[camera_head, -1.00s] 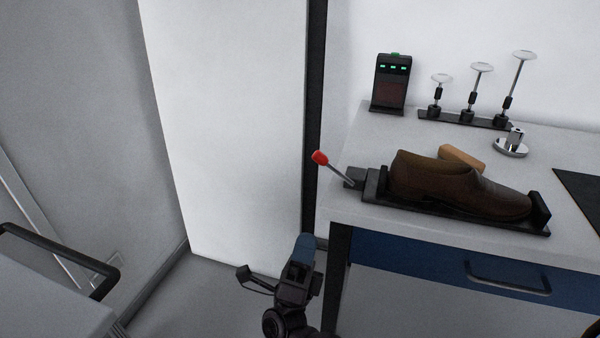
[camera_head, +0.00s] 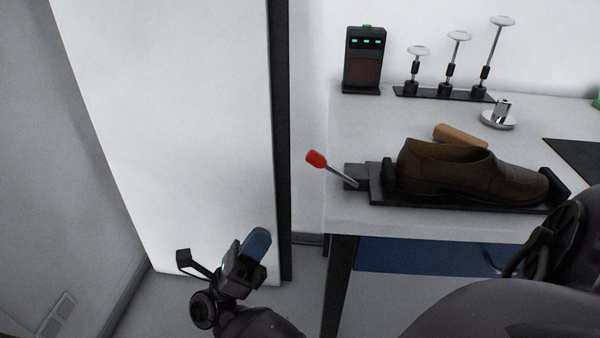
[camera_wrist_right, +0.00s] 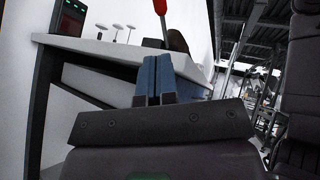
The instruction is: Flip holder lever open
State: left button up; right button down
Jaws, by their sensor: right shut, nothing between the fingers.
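The holder (camera_head: 378,188) is a dark clamp base on the bench with a brown shoe (camera_head: 475,172) in it. Its lever (camera_head: 316,159) has a red knob on a thin metal rod and sticks out past the holder's left end, tilted up to the left. My right gripper (camera_head: 256,243) is low and left of the lever, apart from it, with blue fingers shut and empty. In the right wrist view its blue fingers (camera_wrist_right: 154,78) lie together, with the red lever knob (camera_wrist_right: 160,6) beyond and above them. My left gripper is out of view.
The white bench (camera_head: 350,128) carries a black device (camera_head: 364,60) with green lights, a rack of metal posts (camera_head: 445,92), a chrome piece (camera_head: 499,117) and a tan block (camera_head: 460,134). A dark upright post (camera_head: 282,130) and white panel stand left. Open floor lies below the lever.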

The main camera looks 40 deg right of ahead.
aim_at(335, 171)
jog(key=p+x, duration=0.2)
jog(key=x, duration=1.2)
jog(key=shift+p, duration=0.35)
jog(key=shift+r, duration=0.15)
